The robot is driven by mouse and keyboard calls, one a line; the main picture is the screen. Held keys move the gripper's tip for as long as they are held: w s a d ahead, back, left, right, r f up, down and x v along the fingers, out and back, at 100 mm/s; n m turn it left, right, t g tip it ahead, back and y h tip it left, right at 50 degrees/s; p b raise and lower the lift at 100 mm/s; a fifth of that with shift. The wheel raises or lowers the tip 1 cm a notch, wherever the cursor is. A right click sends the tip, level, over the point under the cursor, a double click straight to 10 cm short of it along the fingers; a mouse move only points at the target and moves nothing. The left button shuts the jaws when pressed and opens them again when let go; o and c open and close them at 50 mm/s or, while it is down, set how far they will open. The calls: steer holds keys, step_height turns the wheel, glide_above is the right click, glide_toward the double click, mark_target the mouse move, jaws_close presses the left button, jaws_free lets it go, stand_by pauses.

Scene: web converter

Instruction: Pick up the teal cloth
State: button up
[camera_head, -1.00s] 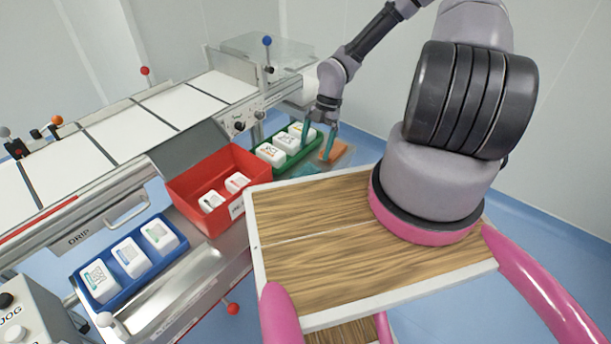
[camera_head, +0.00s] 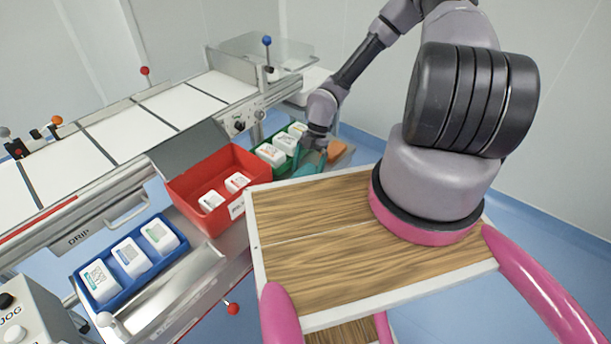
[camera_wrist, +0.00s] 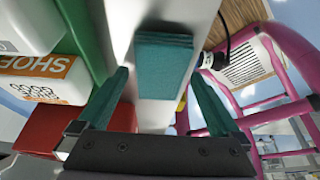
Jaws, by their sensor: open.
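The teal cloth (camera_wrist: 164,62) is a folded rectangular pad lying on a pale metal surface in the wrist view. In the head view a teal patch of it (camera_head: 306,169) shows just below my gripper (camera_head: 311,160), partly hidden by it. In the wrist view my gripper (camera_wrist: 160,98) is open, with teal fingers spread to the left and right of the cloth's near side. Nothing is held. The cloth is a little beyond the fingertips' line in the picture; I cannot tell whether the fingers touch the surface.
A green tray (camera_head: 258,163) with white boxes stands left of the gripper. An orange cloth (camera_head: 336,147) lies to the right. A red bin (camera_head: 190,190) and a blue tray (camera_head: 104,302) stand farther left. My wooden-topped base is in front.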

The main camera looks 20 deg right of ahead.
mark_target(307, 171)
steer(key=shift+f, duration=0.2)
steer(key=c, duration=1.4)
step_height(307, 171, up, 10)
steer(key=shift+r, duration=0.25)
